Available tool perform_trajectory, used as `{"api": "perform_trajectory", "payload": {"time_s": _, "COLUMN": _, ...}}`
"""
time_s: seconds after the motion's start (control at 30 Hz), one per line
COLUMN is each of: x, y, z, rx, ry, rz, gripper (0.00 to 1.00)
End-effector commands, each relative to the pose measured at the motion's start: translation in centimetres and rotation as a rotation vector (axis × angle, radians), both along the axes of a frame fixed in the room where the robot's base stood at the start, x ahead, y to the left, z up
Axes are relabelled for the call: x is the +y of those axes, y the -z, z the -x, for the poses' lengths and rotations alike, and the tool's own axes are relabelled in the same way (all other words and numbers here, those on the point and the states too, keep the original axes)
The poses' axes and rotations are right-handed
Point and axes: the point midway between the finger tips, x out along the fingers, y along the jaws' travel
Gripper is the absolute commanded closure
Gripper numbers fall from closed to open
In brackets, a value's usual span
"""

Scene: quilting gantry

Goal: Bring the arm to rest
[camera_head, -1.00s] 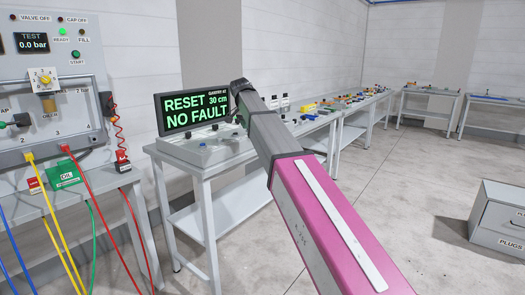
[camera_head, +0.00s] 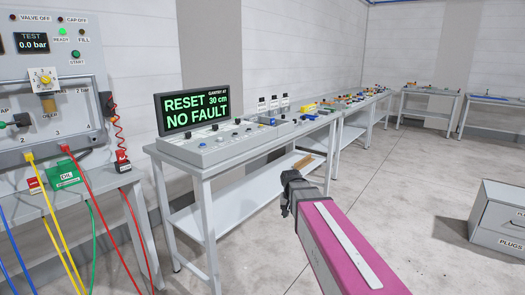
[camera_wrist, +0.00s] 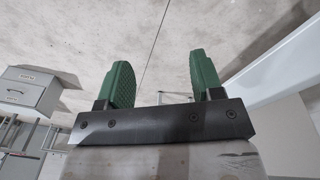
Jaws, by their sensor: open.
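My gripper (camera_wrist: 160,72) shows in the wrist view with its two green fingers apart. Nothing is between them; bare floor shows behind. In the head view my pink arm reaches up from the lower right, and its dark wrist end is in front of the control table's lower shelf, below the tabletop. The fingers cannot be made out clearly there. The display (camera_head: 192,109) on the control table (camera_head: 205,168) reads RESET, GANTRY AT 30 cm, NO FAULT.
A test panel (camera_head: 52,90) with coloured hoses stands at the left. Control boxes line the table, and more workbenches (camera_head: 428,92) run along the back. A grey cabinet (camera_head: 488,225) labelled PLUGS is on the floor at right; a grey cabinet shows in the wrist view (camera_wrist: 30,92). The floor between is clear.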

Motion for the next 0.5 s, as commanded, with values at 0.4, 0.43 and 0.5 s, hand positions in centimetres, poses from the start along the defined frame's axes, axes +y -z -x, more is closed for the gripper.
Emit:
{"api": "perform_trajectory", "payload": {"time_s": 0.4, "x": -5.5, "y": 9.7, "z": 12.5, "rx": 0.079, "ry": -0.148, "rz": -0.075, "gripper": 0.40}}
{"api": "perform_trajectory", "payload": {"time_s": 0.43, "x": -5.7, "y": 10.0, "z": 13.0, "rx": 0.081, "ry": -0.154, "rz": -0.079, "gripper": 0.40}}
{"api": "perform_trajectory", "payload": {"time_s": 0.5, "x": -5.9, "y": 10.6, "z": 13.8, "rx": 0.086, "ry": -0.165, "rz": -0.085, "gripper": 0.40}}
